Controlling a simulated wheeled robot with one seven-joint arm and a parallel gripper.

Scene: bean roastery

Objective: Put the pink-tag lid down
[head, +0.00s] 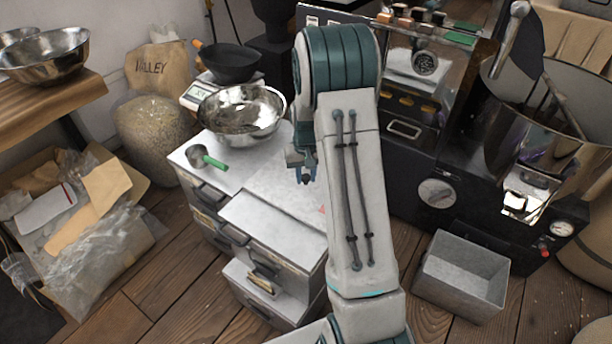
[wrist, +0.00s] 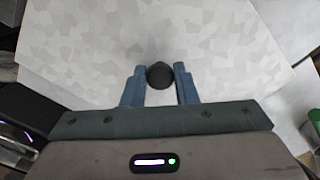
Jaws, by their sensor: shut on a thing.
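My gripper (head: 304,177) is shut on a dark round knob (wrist: 160,75), with one blue finger on each side of it in the wrist view. The knob stands on a broad, pale, speckled panel, which looks like the lid (wrist: 90,50). In the head view the lid (head: 283,192) is below my gripper, over the right part of the grey cabinet, partly hidden by my arm. A small pink mark (head: 322,209), perhaps its tag, shows beside my arm. I cannot tell whether the lid touches the surface below.
The cabinet's left top holds a steel bowl (head: 241,112), a green-handled scoop (head: 205,157) and a scale with a black pan (head: 231,64). Drawers (head: 270,228) stick out in front. A roasting machine (head: 430,120) stands right; an empty metal bin (head: 463,275) is on the floor.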

